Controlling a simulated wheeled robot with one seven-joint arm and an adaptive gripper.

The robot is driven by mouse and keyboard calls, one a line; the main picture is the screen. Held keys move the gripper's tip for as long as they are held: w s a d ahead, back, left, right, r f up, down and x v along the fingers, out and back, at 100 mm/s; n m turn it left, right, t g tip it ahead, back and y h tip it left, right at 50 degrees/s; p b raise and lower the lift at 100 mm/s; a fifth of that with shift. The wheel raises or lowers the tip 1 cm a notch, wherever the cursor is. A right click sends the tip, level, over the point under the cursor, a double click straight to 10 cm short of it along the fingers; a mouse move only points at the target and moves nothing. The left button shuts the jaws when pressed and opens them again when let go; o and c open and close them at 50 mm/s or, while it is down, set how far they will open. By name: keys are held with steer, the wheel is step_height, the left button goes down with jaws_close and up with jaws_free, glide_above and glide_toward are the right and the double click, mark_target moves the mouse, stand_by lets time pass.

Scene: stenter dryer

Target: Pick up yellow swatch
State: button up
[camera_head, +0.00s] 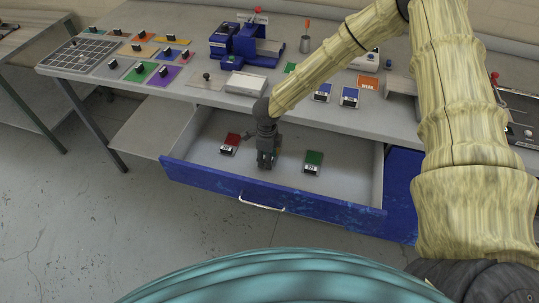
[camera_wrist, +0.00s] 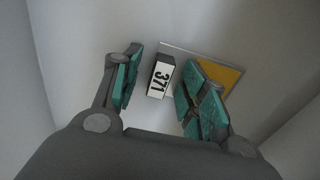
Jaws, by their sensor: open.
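The yellow swatch (camera_wrist: 232,75) lies on the drawer floor in the wrist view. It is a pale-edged flat card with a yellow face and a black block with a white label "371" (camera_wrist: 161,77) at its left end. My gripper (camera_wrist: 161,72) is open, with one teal-padded finger on each side of the block and clear gaps visible. The right finger hides part of the card. In the head view my gripper (camera_head: 266,163) points down into the open drawer, and I cannot make out the yellow swatch there.
The blue-fronted drawer (camera_head: 310,208) is pulled out below the table. A red swatch (camera_head: 230,144) lies left of my gripper and a green swatch (camera_head: 313,162) to its right. Drawer walls surround them. The grey tabletop (camera_head: 190,92) above holds several swatches and a blue device (camera_head: 247,45).

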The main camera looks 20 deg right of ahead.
jaws_close()
steer(key=shift+r, duration=0.15)
